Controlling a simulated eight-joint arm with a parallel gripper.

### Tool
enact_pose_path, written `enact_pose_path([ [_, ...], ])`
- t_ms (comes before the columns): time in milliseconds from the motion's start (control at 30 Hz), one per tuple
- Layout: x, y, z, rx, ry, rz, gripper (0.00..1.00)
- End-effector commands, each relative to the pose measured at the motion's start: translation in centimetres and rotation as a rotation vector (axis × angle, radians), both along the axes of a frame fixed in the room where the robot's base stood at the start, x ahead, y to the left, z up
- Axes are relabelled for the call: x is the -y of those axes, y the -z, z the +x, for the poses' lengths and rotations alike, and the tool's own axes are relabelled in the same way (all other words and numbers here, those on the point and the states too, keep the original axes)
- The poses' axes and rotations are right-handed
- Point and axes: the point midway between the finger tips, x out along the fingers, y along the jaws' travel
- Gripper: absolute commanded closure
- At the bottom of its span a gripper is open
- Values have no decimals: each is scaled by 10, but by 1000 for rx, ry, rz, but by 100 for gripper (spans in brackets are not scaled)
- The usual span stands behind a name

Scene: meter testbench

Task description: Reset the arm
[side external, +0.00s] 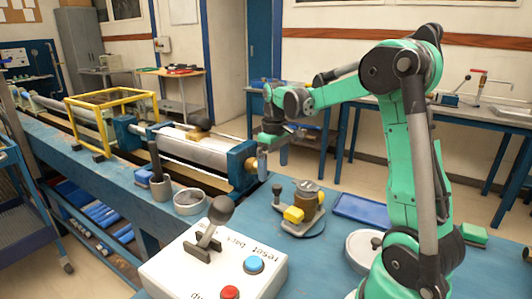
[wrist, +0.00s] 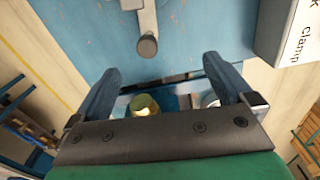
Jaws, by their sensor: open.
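My gripper (side external: 274,140) is at the end of my green arm, raised above the bench near the blue end block of the long cylinder rig. In the wrist view, its two blue-grey fingers (wrist: 160,85) are spread wide apart with nothing between them. A white control box (side external: 195,262) stands at the front of the bench. It carries a black-knobbed lever (side external: 215,215), a blue button (side external: 253,264) and a red button (side external: 230,293), with "reset" and "back" lettering. A corner of a white box marked "clamp" (wrist: 295,30) shows in the wrist view.
The meter rig (side external: 190,150) with a yellow frame (side external: 110,92) runs along the blue bench. A round fixture with a yellow block (side external: 293,214), a grey cup (side external: 161,188), a metal ring (side external: 190,202) and a blue tray (side external: 358,208) are near my arm.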

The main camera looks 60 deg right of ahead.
Motion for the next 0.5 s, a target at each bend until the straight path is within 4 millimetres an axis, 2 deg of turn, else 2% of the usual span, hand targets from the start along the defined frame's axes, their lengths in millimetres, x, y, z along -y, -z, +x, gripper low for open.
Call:
enact_pose_path([
  [267, 0, 4, 0, 0, 0, 0, 0],
  [500, 0, 32, 0, 0, 0, 0, 0],
])
